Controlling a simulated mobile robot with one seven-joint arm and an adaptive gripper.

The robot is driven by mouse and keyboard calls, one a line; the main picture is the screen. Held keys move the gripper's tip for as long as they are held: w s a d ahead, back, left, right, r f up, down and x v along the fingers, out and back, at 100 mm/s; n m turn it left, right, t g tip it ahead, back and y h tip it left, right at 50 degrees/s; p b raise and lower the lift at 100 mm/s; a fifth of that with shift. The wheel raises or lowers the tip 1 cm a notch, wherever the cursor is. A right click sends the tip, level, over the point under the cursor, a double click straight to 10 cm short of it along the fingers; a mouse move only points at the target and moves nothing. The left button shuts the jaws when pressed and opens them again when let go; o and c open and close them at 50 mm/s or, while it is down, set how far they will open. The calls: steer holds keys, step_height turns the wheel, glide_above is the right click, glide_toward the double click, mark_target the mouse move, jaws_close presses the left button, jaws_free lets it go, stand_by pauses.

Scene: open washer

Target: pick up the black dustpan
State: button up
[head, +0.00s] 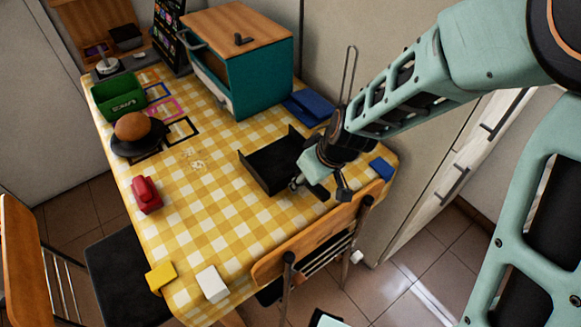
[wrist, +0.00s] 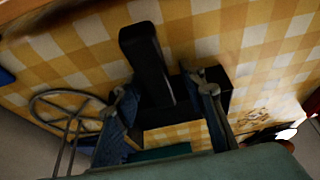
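The black dustpan (head: 268,167) lies on the yellow checked tablecloth, near the table's right side. In the wrist view its dark handle (wrist: 145,55) points up the picture, and part of the dark pan shows behind the right finger. My gripper (head: 319,188) is low over the table at the dustpan's right end. In the wrist view my gripper (wrist: 163,93) is open, with a finger on each side of the handle's lower part. I cannot tell whether either finger touches it. The arm and gripper hide part of the dustpan in the head view.
A teal cabinet (head: 262,80) with a wooden top stands behind, beside blue items (head: 308,108). A chair (head: 318,240) stands close at the table's front edge. A red object (head: 146,195), yellow block (head: 161,276) and white block (head: 212,284) lie left and front.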

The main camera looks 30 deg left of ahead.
jaws_close()
steer(key=shift+r, duration=0.15)
